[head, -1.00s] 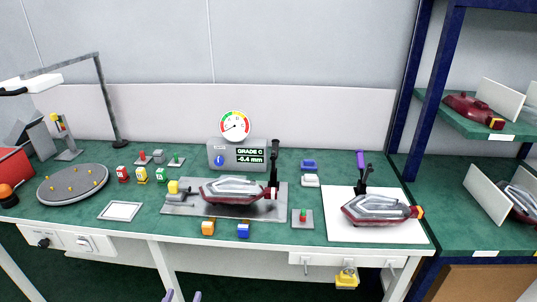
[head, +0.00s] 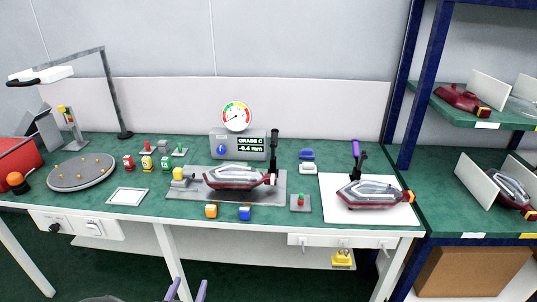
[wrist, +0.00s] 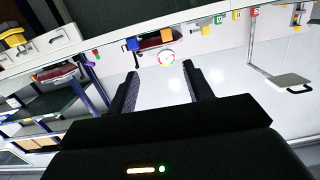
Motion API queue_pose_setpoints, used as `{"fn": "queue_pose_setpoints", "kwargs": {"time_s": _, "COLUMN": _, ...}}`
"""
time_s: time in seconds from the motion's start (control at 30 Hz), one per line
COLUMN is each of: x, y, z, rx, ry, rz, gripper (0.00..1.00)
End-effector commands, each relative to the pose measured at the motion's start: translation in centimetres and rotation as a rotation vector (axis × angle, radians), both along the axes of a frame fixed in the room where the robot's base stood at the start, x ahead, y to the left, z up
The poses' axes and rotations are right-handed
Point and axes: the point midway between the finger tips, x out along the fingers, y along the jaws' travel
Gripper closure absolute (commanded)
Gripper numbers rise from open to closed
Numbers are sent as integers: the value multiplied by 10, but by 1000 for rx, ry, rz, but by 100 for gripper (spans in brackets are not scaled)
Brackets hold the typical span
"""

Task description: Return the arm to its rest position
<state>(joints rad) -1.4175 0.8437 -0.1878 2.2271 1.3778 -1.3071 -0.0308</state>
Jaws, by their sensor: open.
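My gripper (wrist: 160,90) shows in the wrist view with its two dark fingers apart and nothing between them. It points toward the workbench and the wall from some distance, and the picture there is turned over. In the head view two purple tips (head: 187,291) show at the bottom edge, in front of the bench; they look like part of my gripper. They touch nothing that I can see.
The green workbench (head: 150,205) holds a tail lamp (head: 232,177) on a grey fixture, another lamp (head: 368,192) on a white mat, a dial gauge (head: 236,116) and a round turntable (head: 82,172). A blue-framed shelf (head: 424,90) stands at right. Floor in front looks clear.

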Motion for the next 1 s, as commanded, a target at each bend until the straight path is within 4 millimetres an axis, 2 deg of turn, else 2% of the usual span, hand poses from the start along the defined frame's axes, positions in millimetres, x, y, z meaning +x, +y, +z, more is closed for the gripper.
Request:
{"fn": "queue_pose_setpoints", "kwargs": {"time_s": 0.27, "x": 35, "y": -18, "z": -3, "rx": 49, "ry": 150, "rz": 6, "gripper": 49}}
{"fn": "queue_pose_setpoints", "kwargs": {"time_s": 0.47, "x": 67, "y": -45, "z": -4, "rx": 104, "ry": 319, "rz": 24, "gripper": 49}}
{"fn": "queue_pose_setpoints", "kwargs": {"time_s": 0.6, "x": 86, "y": -73, "z": -1, "rx": 145, "ry": 463, "rz": 52, "gripper": 49}}
{"fn": "queue_pose_setpoints", "kwargs": {"time_s": 0.73, "x": 93, "y": -104, "z": 4, "rx": 169, "ry": 585, "rz": 79, "gripper": 49}}
{"fn": "queue_pose_setpoints", "kwargs": {"time_s": 0.87, "x": 93, "y": -138, "z": 11, "rx": 182, "ry": 697, "rz": 107, "gripper": 49}}
{"fn": "queue_pose_setpoints", "kwargs": {"time_s": 1.0, "x": 82, "y": -180, "z": 19, "rx": 177, "ry": 812, "rz": 128, "gripper": 49}}
